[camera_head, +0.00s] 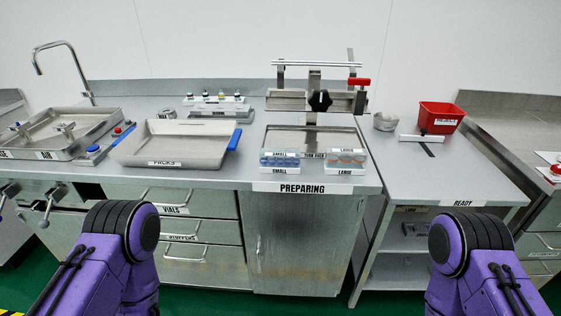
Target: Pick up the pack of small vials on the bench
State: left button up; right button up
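The pack of small vials (280,159) sits near the front edge of the steel bench (215,181), just left of the centre. It is a low clear pack with blue contents, behind a white label reading SMALL. A similar pack with orange contents (346,161), behind a label reading LARGE, stands to its right. Purple parts of my two arms show at the bottom left and bottom right, low in front of the bench and apart from the packs. Neither gripper can be made out.
A steel tray (172,159) labelled PACKS lies left of the packs. A fixture with a black knob (320,100) and red handle stands behind them. A red bin (440,116) is at right on the READY table (455,190). A sink and tap are at left.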

aim_at(271, 160)
jog(key=k, duration=0.65)
jog(key=u, duration=0.5)
jog(key=i, duration=1.2)
jog(key=z, duration=0.6)
